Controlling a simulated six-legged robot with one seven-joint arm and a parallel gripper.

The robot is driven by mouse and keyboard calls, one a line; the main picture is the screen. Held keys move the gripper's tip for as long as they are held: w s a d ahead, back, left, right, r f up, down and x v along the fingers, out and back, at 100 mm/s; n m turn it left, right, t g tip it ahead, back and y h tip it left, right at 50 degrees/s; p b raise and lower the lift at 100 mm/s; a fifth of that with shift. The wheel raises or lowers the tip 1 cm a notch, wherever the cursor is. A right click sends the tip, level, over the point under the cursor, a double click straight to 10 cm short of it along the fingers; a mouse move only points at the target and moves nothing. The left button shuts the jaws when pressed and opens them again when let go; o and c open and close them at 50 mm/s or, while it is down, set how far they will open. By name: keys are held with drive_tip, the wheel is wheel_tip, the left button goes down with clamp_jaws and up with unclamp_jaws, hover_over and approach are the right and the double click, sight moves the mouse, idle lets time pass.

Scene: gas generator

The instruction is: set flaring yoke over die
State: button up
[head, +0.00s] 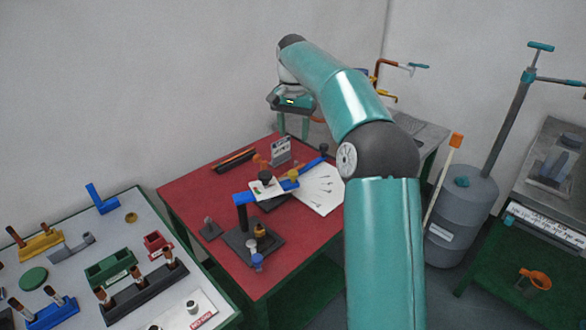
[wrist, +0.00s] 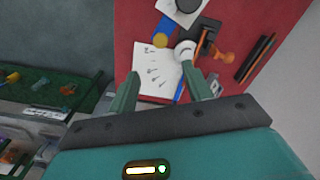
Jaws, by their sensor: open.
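My gripper (head: 293,122) is open and empty, raised over the back of the red table (head: 185,195). In the wrist view its fingers (wrist: 162,92) stand apart above the white printed sheet (wrist: 150,65). I cannot tell for sure which part is the flaring yoke or the die. A dark block with a round top (head: 265,177) sits on a white plate mid-table. Beside it is a yellow knob (head: 292,175), also in the wrist view (wrist: 160,40). A white round part (wrist: 186,49) touches or overlaps a dark bar (wrist: 207,33).
An orange part (wrist: 222,57), dark rods (wrist: 255,58) and a small sign (head: 281,150) are near the back. A grey bench (head: 70,270) with many parts is left; a grey cylinder (head: 462,210) is right.

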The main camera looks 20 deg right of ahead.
sight(293, 172)
wheel_tip(293, 172, down, 13)
drive_tip(key=shift+a+f, duration=0.1)
drive_tip(key=shift+f, duration=0.05)
idle(0.4)
clamp_jaws()
